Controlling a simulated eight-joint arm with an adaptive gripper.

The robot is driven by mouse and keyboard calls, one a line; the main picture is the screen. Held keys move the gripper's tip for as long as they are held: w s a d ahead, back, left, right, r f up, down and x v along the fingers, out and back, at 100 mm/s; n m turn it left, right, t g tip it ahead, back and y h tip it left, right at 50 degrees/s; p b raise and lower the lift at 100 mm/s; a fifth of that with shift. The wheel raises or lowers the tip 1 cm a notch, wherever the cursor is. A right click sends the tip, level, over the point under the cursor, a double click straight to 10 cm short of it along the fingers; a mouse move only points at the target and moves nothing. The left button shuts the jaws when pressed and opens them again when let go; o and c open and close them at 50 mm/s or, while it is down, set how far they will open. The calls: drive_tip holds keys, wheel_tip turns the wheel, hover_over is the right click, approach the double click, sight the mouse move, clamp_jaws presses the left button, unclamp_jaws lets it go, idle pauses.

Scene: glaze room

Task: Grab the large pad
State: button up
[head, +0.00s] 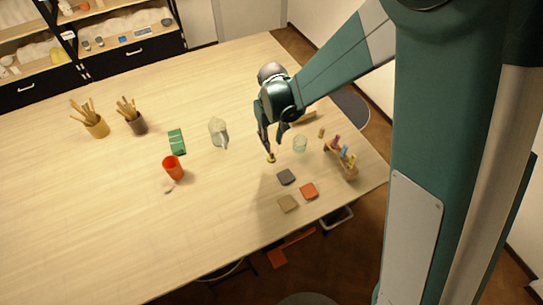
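My gripper (272,146) is above the table, behind the dark grey pad. Its two fingers are apart and point down. I see nothing held between them. A small brass-coloured object (270,158) shows right under the left fingertip; I cannot tell whether they touch.
A clear glass (300,144) and a wooden holder with coloured tools (342,160) stand right of my gripper. A clear bottle (218,133), green packet (177,141), orange cup (173,168) and two tool pots (95,126) (136,125) are left. The front-left table is clear.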

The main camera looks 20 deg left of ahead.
sight(271, 156)
drive_tip(key=shift+f, duration=0.1)
idle(0.3)
drive_tip(key=shift+f, duration=1.25)
drive_tip(key=shift+f, duration=0.1)
drive_tip(key=shift+s+a+f+p, duration=0.1)
drive_tip(key=shift+f+p, duration=0.35)
drive_tip(key=shift+f, duration=0.8)
drive_tip(key=shift+s+f+p, duration=0.1)
drive_tip(key=shift+f+p, duration=0.3)
drive_tip(key=shift+f, duration=0.85)
clamp_jaws()
